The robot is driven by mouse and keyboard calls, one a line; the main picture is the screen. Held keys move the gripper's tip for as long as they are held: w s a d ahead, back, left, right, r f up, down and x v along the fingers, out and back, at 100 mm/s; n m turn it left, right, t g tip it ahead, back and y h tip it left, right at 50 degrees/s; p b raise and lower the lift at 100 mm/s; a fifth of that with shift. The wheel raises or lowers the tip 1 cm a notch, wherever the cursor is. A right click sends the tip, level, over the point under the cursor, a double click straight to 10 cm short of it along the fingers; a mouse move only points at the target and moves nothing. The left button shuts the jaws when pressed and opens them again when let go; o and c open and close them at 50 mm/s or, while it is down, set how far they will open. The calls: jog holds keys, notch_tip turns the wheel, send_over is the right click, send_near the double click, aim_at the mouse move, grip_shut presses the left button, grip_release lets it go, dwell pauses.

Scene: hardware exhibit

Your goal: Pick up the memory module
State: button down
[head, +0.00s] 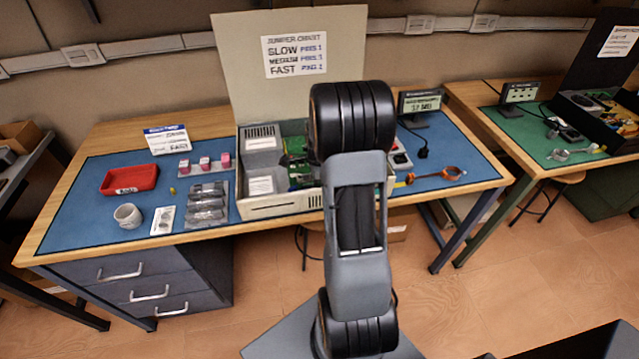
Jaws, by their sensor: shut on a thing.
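I cannot single out the memory module in the head view. An open beige computer case (285,207) stands on the blue-matted desk, with green circuit boards (299,172) inside it. Its raised lid carries a "Jumper chart" sign (294,54). My arm rises in front of the case and covers its right part. My gripper is hidden behind the arm, so neither its jaws nor anything in them can be seen.
Left of the case are a red tray (129,181), a grey mug (128,215), dark packets (206,205) and pink blocks (204,163). Right of it are a small display (420,103) and an orange wrist strap (449,172). A second, green-matted desk (520,135) stands further right.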

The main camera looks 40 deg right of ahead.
jog(key=shift+r, duration=0.7)
jog(key=s+r, duration=0.1)
jog(key=r, duration=0.1)
jog(key=s+r, duration=0.2)
jog(key=r, duration=0.1)
jog(key=s+a+r, duration=0.1)
jog(key=s+r, duration=0.1)
jog(key=r, duration=0.1)
jog(key=shift+s, duration=0.2)
jog(key=s+a+r, duration=0.1)
jog(key=s+r, duration=0.2)
jog(key=s, duration=0.5)
jog(key=shift+s+a+r+b, duration=0.2)
jog(key=shift+a+r+b, duration=0.05)
jog(key=shift+a+b, duration=0.15)
